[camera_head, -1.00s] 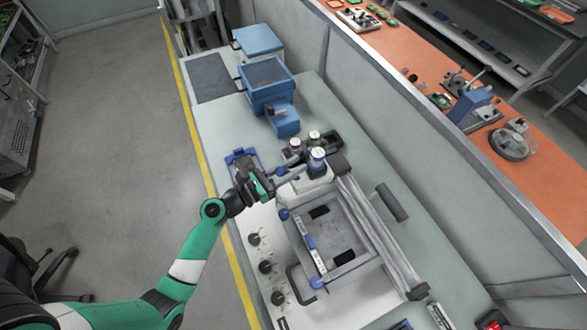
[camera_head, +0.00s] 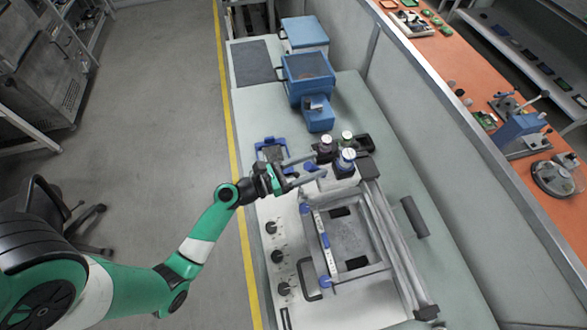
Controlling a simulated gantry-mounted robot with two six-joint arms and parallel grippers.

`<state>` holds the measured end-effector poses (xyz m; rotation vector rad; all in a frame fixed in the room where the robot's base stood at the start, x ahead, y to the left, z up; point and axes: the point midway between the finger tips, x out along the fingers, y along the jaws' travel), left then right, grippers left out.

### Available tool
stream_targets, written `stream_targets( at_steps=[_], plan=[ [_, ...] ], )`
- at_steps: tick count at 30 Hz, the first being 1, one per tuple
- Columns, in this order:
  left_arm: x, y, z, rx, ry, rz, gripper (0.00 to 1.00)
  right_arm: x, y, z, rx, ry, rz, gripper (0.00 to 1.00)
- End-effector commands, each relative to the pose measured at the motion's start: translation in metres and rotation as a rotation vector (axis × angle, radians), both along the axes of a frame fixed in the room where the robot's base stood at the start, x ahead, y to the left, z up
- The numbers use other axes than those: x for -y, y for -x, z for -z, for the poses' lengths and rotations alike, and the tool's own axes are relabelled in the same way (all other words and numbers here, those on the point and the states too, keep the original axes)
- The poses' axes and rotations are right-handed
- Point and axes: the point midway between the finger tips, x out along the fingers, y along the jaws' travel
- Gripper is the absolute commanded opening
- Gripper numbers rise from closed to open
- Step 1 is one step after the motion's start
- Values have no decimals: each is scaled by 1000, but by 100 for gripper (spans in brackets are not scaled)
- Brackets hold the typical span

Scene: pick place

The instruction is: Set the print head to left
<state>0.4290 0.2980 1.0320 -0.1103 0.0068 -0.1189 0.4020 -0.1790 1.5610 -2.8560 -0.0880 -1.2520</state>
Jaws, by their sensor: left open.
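A grey bench machine with a rectangular frame (camera_head: 316,232) stands on the bench. My left gripper (camera_head: 320,164) reaches in from the left. It is open, with two grey fingers pointing right toward the block and jars. Nothing shows held between the fingers. I cannot tell whether a finger touches the block. The fingers partly cover the block's left side. My right gripper is out of view.
Blue boxes (camera_head: 307,78) stand farther back. Dark knobs (camera_head: 271,228) line the machine's left panel. A wall borders the bench's right.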

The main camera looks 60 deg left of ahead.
Motion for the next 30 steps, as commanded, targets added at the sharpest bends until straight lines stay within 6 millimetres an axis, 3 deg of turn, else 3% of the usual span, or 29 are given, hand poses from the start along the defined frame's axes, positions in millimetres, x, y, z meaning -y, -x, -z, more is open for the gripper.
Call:
stream_targets(
  at_steps=[6, 9, 12, 30],
  plan=[
    [-9, 59, 0, -4, 3, -11, 62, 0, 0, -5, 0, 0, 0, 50],
    [-10, 72, -8, -11, 6, -7, 62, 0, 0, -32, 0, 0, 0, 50],
    [-10, 81, -6, -7, 3, -9, 62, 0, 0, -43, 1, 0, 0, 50],
    [-10, 88, 0, 1, 0, -11, 62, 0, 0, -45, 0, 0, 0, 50]
  ],
)
